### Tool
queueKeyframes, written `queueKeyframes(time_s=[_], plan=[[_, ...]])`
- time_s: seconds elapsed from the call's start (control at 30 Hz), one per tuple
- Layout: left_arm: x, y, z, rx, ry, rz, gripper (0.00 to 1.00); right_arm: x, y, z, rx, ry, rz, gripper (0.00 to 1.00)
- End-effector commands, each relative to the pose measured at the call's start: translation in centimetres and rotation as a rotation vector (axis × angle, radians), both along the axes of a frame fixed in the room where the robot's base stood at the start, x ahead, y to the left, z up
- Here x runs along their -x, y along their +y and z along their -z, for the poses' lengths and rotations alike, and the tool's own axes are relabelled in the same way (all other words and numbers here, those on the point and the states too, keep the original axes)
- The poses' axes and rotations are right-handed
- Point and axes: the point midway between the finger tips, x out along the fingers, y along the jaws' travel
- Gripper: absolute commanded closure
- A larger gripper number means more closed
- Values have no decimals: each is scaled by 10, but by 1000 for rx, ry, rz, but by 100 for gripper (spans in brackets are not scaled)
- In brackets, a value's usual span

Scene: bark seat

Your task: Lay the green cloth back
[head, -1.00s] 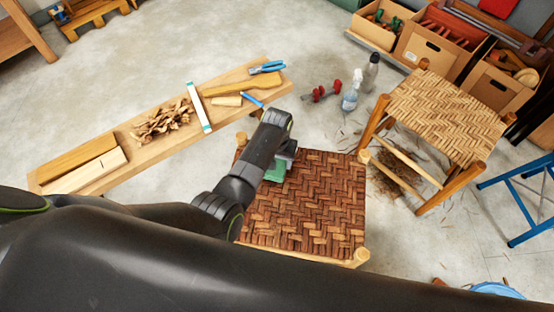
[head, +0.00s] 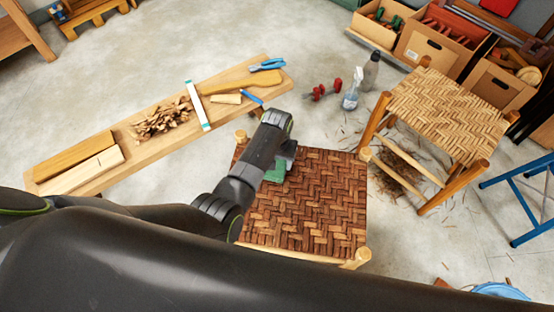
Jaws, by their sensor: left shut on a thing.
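The green cloth (head: 275,174) shows as a small patch at the far left part of the dark woven bark seat (head: 310,205). My left gripper (head: 284,163) is over that part of the seat and is shut on the cloth. The arm hides part of the cloth and most of the fingers. I cannot tell whether the cloth touches the seat. My right gripper is not in view.
A lighter woven stool (head: 446,112) stands at the right. A spray bottle (head: 351,92) and red clamps (head: 326,89) are on the floor behind the seat.

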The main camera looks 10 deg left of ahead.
Motion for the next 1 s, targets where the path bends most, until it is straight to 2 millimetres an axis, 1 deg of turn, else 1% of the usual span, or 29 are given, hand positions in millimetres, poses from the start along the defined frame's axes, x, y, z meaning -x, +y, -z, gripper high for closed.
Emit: queueKeyframes(time_s=[0.67,0.7,0.8,0.87,1.0], plan=[[0,0,8,0,0,0,60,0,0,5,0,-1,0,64],[0,0,8,0,0,0,37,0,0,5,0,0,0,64],[0,0,8,0,0,0,23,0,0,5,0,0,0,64],[0,0,8,0,0,0,16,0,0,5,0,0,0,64],[0,0,8,0,0,0,16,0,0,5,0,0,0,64]])
